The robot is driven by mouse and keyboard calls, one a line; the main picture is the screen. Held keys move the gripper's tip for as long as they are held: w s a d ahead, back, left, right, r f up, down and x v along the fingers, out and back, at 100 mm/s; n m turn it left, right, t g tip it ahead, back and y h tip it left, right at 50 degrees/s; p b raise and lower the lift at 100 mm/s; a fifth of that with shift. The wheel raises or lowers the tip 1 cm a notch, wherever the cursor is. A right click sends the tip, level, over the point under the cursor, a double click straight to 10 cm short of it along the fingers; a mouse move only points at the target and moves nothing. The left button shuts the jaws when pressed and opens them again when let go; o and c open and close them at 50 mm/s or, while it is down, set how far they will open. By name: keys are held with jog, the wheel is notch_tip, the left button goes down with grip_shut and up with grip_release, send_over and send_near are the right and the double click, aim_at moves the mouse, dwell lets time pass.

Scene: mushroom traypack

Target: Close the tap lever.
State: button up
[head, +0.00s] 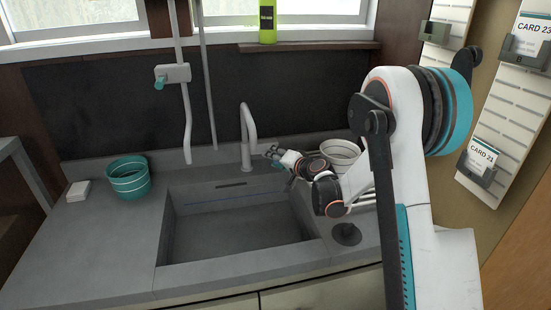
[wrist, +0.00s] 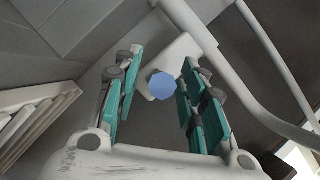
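The tap (head: 247,130) stands behind the sink, its pale spout curving upward. In the wrist view, a pale tap body (wrist: 184,54) carries a blue faceted end piece (wrist: 161,86), which looks like the lever's end. My gripper (head: 272,158) is just right of the tap base. In the wrist view, my gripper (wrist: 160,68) is open, its teal fingers on either side of the blue piece. A gap shows on the left; the right finger appears close to it, and contact cannot be told. The lever is too small to make out in the head view.
The sink basin (head: 235,228) is empty. A teal pot (head: 128,182) and a white block (head: 77,192) are on the left counter. White bowls (head: 341,150) stand close behind my arm. A wall valve (head: 172,74) with a pipe hangs above. A dark round knob (head: 346,234) is at the right.

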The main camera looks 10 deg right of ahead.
jog(key=v, duration=1.2)
jog(key=shift+s, duration=0.1)
jog(key=s+a+r+n+g+h, duration=0.15)
jog(key=s+a+r, duration=0.25)
jog(key=s, duration=0.4)
jog(key=s+a+r+n+g, duration=0.3)
jog(key=s+r, duration=0.1)
jog(key=s, duration=0.4)
jog(key=s+d+f+n+g+h, duration=0.1)
jog(key=s+h, duration=0.1)
jog(key=s, duration=0.8)
jog(key=s+d+f+n+g+h, duration=0.1)
jog(key=s+h, duration=0.1)
jog(key=s, duration=0.8)
jog(key=shift+d+f+n, duration=0.3)
jog(key=shift+f+n, duration=0.05)
